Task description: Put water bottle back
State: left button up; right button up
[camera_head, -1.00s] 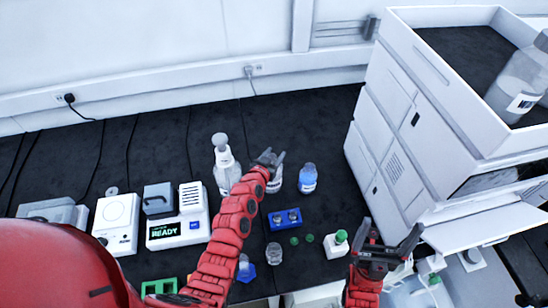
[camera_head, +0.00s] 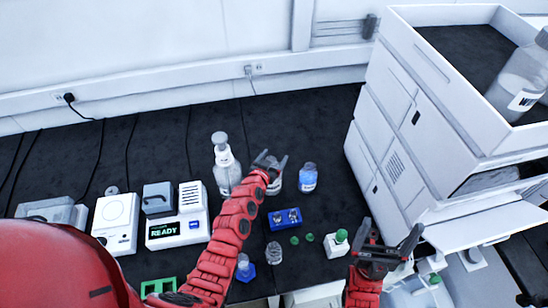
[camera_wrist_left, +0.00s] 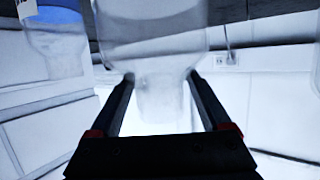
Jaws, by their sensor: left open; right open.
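A clear bottle (camera_head: 276,183) stands on the dark bench, partly hidden by my left gripper (camera_head: 269,162). In the left wrist view the clear bottle (camera_wrist_left: 155,30) appears inverted, its narrower part between my open fingers; I cannot tell whether they touch it. A large clear bottle (camera_head: 521,82) with a label starting with "W" stands in the top tray (camera_head: 440,78) of the white stack at the right. My right gripper (camera_head: 392,240) is open and empty, in front of the stack.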

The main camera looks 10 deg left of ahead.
pick_arm(q)
jog(key=shift+r, duration=0.25)
jog(key=shift+s+f, duration=0.1)
jog(key=shift+s, duration=0.1)
jog(key=b+v, duration=0.4)
jog(key=v, duration=0.7)
jog(key=shift+s, duration=0.3)
